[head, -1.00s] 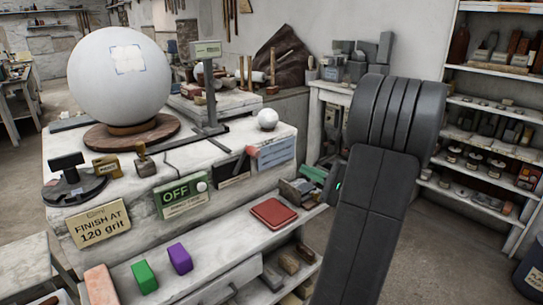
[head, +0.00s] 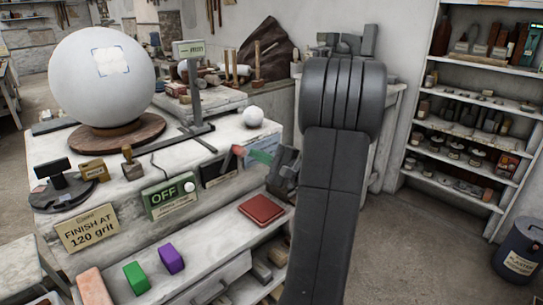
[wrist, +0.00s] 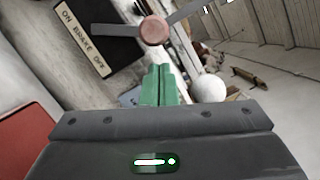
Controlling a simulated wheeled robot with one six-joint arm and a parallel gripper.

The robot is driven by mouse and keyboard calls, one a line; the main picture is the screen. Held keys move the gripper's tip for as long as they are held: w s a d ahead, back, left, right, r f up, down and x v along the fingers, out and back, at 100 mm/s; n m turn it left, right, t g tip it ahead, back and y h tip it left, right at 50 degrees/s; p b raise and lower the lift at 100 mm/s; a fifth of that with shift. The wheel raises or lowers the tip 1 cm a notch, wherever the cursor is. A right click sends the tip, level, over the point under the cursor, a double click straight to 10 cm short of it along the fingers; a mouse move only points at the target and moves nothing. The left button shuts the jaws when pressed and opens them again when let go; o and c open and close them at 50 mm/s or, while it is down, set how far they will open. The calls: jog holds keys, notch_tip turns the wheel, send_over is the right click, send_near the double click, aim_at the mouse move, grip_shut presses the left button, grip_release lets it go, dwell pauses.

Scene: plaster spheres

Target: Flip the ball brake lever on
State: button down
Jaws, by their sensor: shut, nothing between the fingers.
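The brake lever has a red knob (head: 238,150) beside a dark plate (head: 216,170) on the front of the marble block. In the wrist view the knob (wrist: 154,30) is large, near the top centre, and the plate (wrist: 88,42) reads "ON BRAKE OFF". My gripper (head: 252,154) has green fingers, closed together and empty, just right of the knob. In the wrist view the fingertips (wrist: 160,72) sit just below the knob; I cannot tell whether they touch it. The big white ball (head: 103,78) rests on a round brown base (head: 117,135).
A green OFF sign (head: 168,195) is left of the plate. A small white ball (head: 253,117) sits on the block top (head: 190,147). A red box (head: 262,209) lies on the lower shelf (head: 215,243). Shelving (head: 465,120) stands at right, with open floor before it.

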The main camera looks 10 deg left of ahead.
jog(key=shift+s+a+r, duration=0.2)
jog(key=shift+s+a, duration=0.15)
jog(key=shift+s, duration=0.05)
jog(key=shift+s+a+r+n+b, duration=0.15)
jog(key=shift+s+r+n+b, duration=0.15)
jog(key=shift+n+b, duration=0.55)
jog(key=s+a+r+n+h+b, duration=0.3)
jog(key=s+n+b, duration=0.4)
jog(key=n+b, duration=0.4)
jog(key=shift+a+r+n+g+h+b, duration=0.2)
jog(key=shift+a+n+g+h+b, duration=0.25)
jog(key=shift+a+b, duration=1.75)
jog(key=shift+s+d+b, duration=0.15)
jog(key=shift+d+b, duration=0.7)
jog(key=shift+r, duration=0.15)
